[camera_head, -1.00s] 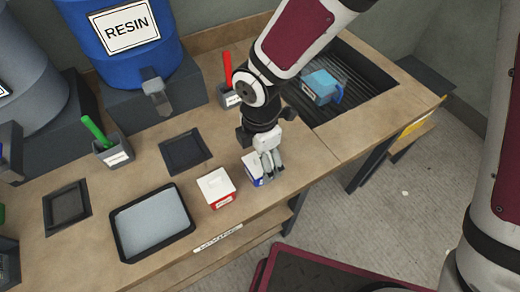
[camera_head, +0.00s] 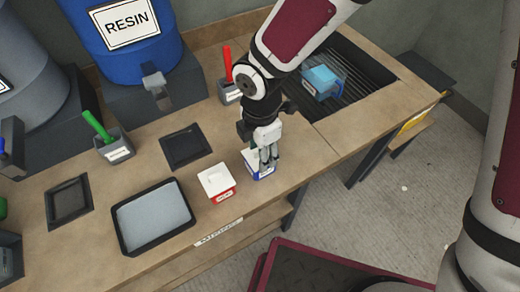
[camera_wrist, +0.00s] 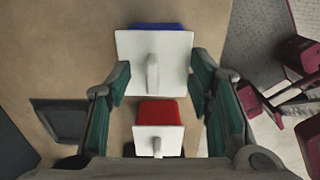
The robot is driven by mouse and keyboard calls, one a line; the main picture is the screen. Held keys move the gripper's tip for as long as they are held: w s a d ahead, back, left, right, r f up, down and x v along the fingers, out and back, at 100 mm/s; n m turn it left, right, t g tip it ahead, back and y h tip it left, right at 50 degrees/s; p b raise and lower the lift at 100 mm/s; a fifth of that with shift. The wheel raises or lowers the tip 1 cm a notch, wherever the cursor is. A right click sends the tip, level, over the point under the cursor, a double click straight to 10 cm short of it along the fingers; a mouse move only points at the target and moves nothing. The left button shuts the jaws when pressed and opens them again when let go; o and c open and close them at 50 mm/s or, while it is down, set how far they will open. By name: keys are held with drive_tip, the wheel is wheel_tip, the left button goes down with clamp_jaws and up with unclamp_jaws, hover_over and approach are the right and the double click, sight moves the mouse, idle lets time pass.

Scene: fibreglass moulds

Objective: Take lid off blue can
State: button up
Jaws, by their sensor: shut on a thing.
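The blue can (camera_head: 264,175) stands on the bench right of the red can. Its white lid (camera_head: 249,156) is partly hidden by my gripper in the head view. In the wrist view the square lid (camera_wrist: 132,50) has a raised bar handle, and a strip of the blue can (camera_wrist: 158,26) shows beyond it. My gripper (camera_head: 268,163) points down over the can. It is shut on the lid, with teal finger pads at the lid's left and right sides (camera_wrist: 158,84). I cannot tell whether the lid is clear of the can.
The red can (camera_head: 222,194) with its white lid (camera_head: 215,178) stands close to the left. A black tray (camera_head: 184,247) lies further left. A blue jug (camera_head: 322,82) sits on the grate behind right. The bench's front edge is near.

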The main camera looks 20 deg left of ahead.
drive_tip(key=shift+r, duration=0.1)
clamp_jaws()
drive_tip(key=shift+r+p, duration=0.8)
drive_tip(key=shift+r, duration=0.35)
drive_tip(key=shift+w+r+p, duration=0.1)
drive_tip(key=shift+r+p, duration=0.45)
drive_tip(key=shift+r, duration=0.45)
